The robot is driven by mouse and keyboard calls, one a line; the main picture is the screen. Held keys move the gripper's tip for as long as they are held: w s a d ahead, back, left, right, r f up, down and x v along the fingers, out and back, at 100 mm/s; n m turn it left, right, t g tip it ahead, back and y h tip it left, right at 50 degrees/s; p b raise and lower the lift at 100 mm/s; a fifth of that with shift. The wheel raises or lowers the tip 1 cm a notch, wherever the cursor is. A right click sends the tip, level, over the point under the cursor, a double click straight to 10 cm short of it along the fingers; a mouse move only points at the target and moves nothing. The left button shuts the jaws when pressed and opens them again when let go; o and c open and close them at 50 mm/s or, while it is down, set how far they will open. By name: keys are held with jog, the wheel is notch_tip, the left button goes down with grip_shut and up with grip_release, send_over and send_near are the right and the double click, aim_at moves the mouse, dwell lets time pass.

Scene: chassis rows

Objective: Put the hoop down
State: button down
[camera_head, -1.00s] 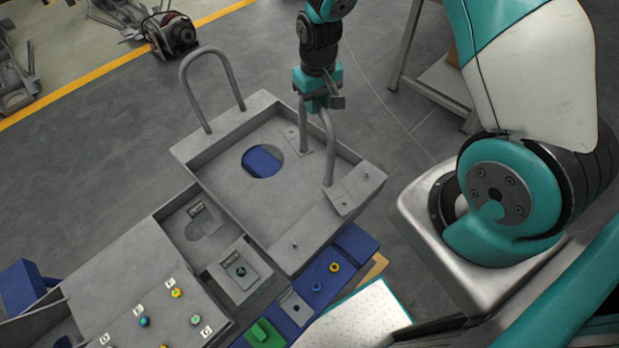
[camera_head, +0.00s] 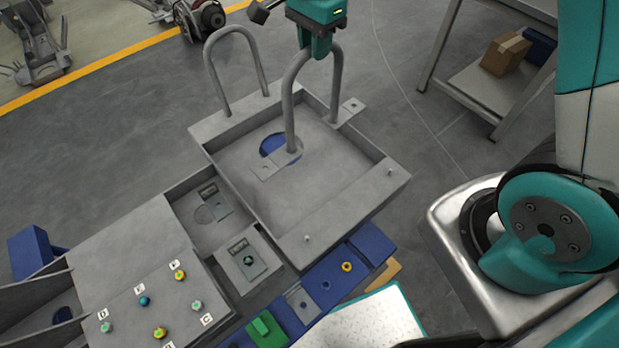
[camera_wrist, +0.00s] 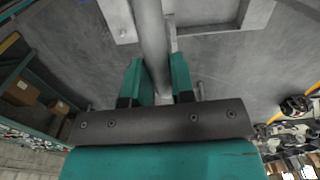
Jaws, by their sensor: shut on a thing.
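My gripper (camera_head: 317,45) is shut on the top bar of a grey hoop (camera_head: 290,105). The hoop is upright, with flat foot plates at its two leg ends. It appears above the grey tray (camera_head: 358,205), one foot in front of the tray floor, the other by its back right wall. The gap beneath the feet is hard to judge. In the wrist view the teal fingers (camera_wrist: 158,82) close around the hoop's bar (camera_wrist: 151,35). Two small pins (camera_head: 307,238) (camera_head: 389,172) stand bare along the tray's front right side.
A second grey hoop (camera_head: 209,75) stands at the tray's back left edge. A button panel (camera_head: 125,280) and a blue strip (camera_head: 325,287) lie in front. A metal shelf (camera_head: 480,85) with a cardboard box (camera_head: 504,55) stands at the back right. Open floor lies behind.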

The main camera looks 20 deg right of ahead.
jog(key=shift+a, duration=0.15)
notch_tip(320, 180, down, 20)
jog(key=p, duration=0.3)
jog(key=shift+r+m, duration=0.25)
jog(key=shift+m, duration=0.05)
jog(key=shift+f, duration=0.15)
jog(key=c, duration=1)
grip_release()
jog(key=shift+o, duration=0.2)
